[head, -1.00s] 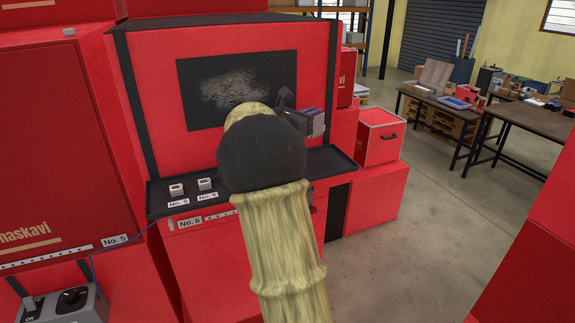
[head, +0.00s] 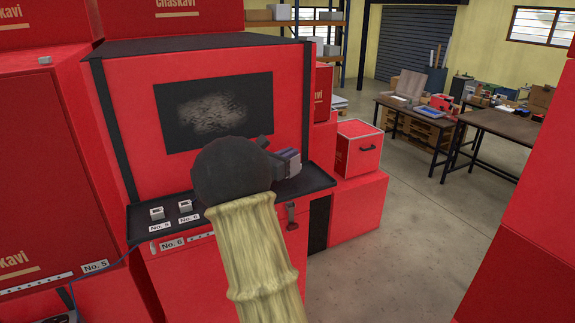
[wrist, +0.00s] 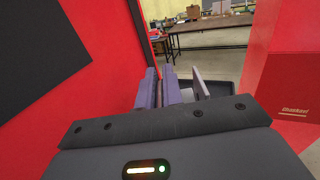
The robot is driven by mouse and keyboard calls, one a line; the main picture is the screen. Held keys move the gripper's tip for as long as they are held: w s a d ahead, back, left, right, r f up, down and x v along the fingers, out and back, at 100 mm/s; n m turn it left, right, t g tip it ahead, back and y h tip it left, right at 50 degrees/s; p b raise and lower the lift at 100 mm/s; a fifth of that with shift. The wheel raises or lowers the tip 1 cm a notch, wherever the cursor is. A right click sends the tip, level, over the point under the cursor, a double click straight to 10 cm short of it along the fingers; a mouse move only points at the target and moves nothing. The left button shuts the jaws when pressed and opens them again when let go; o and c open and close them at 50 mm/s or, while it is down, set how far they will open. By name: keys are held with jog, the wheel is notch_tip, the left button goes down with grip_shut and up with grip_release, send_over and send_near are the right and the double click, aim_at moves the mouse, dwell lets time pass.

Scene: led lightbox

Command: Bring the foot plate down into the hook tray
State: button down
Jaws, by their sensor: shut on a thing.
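My gripper (head: 288,163) is above the right part of the black tray (head: 318,180) that runs along the front of the red cabinet. I take this ledge for the hook tray. In the wrist view the purple-grey fingers (wrist: 162,90) are close together, shut on a narrow thing I take for the foot plate; it is mostly hidden. A light grey slanted plate (wrist: 201,86) shows just right of the fingers; I cannot tell whether it belongs to the held thing. The tray's dark surface shows beyond it. My wrist hides the tray's middle in the head view.
Two small light blocks (head: 157,213) (head: 185,206) sit at the tray's left, above number labels. The red cabinet wall with a dark panel (head: 213,111) rises behind. A red box (head: 358,148) stands to the right. Open floor and worktables (head: 415,113) lie farther right.

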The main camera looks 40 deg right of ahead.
jog(key=shift+w+d+f+p, duration=0.15)
jog(key=shift+f+p, duration=0.25)
jog(key=shift+f, duration=0.4)
jog(key=shift+s+d+f+p, duration=0.1)
jog(key=shift+f+p, duration=0.3)
jog(key=shift+f, duration=0.65)
jog(key=shift+a, duration=0.1)
jog(key=shift+f, duration=0.15)
jog(key=c, duration=1.5)
grip_release()
jog(key=shift+c, duration=0.2)
